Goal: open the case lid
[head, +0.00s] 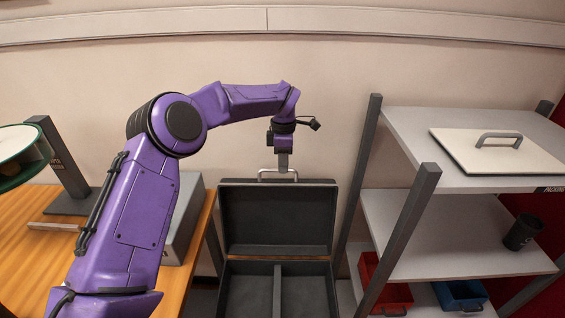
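The dark case (277,292) stands in the lower middle of the head view, with a divider running through its empty base. Its lid (276,219) stands raised, close to upright, at the back of the base, with its hollow inner side facing me. A pale handle (266,173) sits on the lid's top edge. My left gripper (285,168) points down at this handle, at or touching its right part. The fingers are small and seen edge-on, so I cannot tell whether they are closed on it. My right gripper is out of view.
A grey shelf rack (427,180) stands close on the right, with a white lid-like panel (497,152), a black cup (522,232), a red bin (385,285) and a blue bin (460,296). A wooden table (30,250) on the left holds a grey box (185,225) and a stand (65,180).

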